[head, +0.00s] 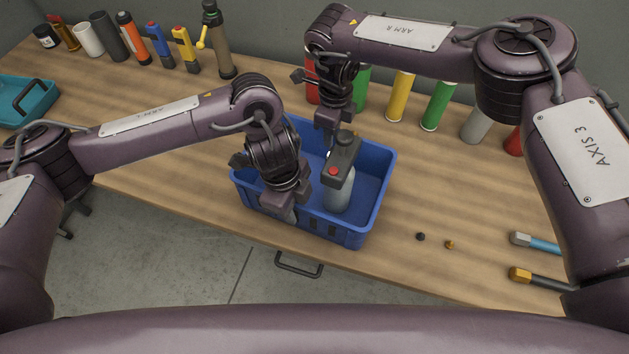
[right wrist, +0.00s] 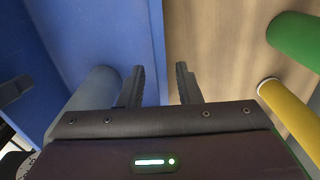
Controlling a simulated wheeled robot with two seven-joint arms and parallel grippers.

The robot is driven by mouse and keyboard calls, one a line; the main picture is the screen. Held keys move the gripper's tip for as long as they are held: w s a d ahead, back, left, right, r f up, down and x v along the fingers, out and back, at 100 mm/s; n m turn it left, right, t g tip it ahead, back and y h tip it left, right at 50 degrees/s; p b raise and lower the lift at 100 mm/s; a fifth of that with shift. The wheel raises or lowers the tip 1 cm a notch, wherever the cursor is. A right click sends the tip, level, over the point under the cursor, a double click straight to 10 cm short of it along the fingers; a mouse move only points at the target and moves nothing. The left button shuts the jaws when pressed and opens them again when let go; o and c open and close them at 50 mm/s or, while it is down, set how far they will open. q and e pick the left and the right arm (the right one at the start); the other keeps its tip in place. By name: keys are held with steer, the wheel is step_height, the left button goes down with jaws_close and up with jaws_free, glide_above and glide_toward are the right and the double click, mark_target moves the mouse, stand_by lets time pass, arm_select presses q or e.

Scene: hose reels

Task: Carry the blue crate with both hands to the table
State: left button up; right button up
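The blue crate (head: 352,236) stands on the wooden table (head: 440,280) close to its front edge. A grey bottle (head: 338,195) with a dark top and a red button stands inside it. My left gripper (head: 284,208) is at the crate's near wall; its fingertips are partly hidden, so I cannot tell whether it is shut. My right gripper (head: 327,125) is at the far wall. In the right wrist view its fingers (right wrist: 159,85) are apart, one on the inner side of the blue wall (right wrist: 153,50) and one over the wood outside, with gaps beside the wall.
Several coloured cylinders (head: 438,105) stand behind the crate, close to my right arm. Bottles and tools (head: 158,45) line the back left. A teal tray (head: 25,100) is at the far left. Two small knobs (head: 449,245) and two tools (head: 535,242) lie on the right.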

arm_select(q)
steer(key=shift+w+d, duration=0.1)
arm_select(e)
steer(key=shift+w+d, duration=0.1)
arm_select(q)
jaws_close()
arm_select(e)
jaws_close()
stand_by(1.0)
